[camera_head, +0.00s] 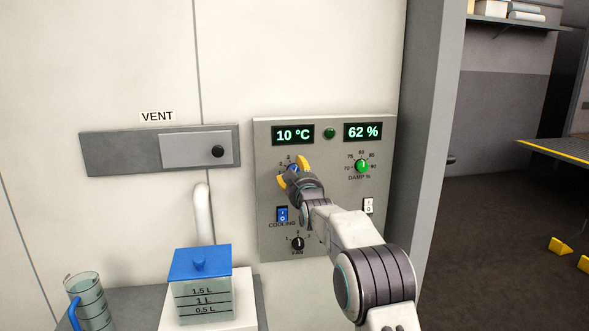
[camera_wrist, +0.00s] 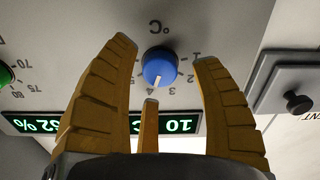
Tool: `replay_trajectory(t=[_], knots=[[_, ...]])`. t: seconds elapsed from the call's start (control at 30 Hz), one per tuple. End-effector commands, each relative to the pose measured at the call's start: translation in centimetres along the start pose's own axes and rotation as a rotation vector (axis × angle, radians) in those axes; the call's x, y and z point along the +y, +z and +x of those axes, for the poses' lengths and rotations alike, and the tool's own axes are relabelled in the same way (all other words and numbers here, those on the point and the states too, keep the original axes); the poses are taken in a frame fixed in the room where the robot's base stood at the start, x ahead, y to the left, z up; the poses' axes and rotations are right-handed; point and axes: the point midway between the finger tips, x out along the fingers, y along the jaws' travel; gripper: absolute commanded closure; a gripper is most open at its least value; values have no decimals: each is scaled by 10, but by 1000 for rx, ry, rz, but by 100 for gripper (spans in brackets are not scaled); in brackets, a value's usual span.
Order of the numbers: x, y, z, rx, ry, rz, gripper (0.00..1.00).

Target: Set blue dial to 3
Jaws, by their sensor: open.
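I see no clear contact. In the head view my gripper (camera_head: 293,172) covers most of the dial. The temperature display (camera_head: 293,135) reads 10 °C.
A green DAMP % dial (camera_head: 362,166), a 62 % display (camera_head: 363,131), a blue cooling switch (camera_head: 283,214), a white switch (camera_head: 368,205) and a black fan knob (camera_head: 298,243) share the panel. The vent slider (camera_head: 196,150) is left. A blue-lidded container (camera_head: 200,290) stands below.

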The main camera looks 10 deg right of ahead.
Motion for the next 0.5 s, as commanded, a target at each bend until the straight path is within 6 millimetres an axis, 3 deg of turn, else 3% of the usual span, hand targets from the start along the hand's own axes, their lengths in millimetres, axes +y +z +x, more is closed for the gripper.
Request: replay_trajectory(t=[0.5], knots=[[0,0,19,0,0,0,41]])
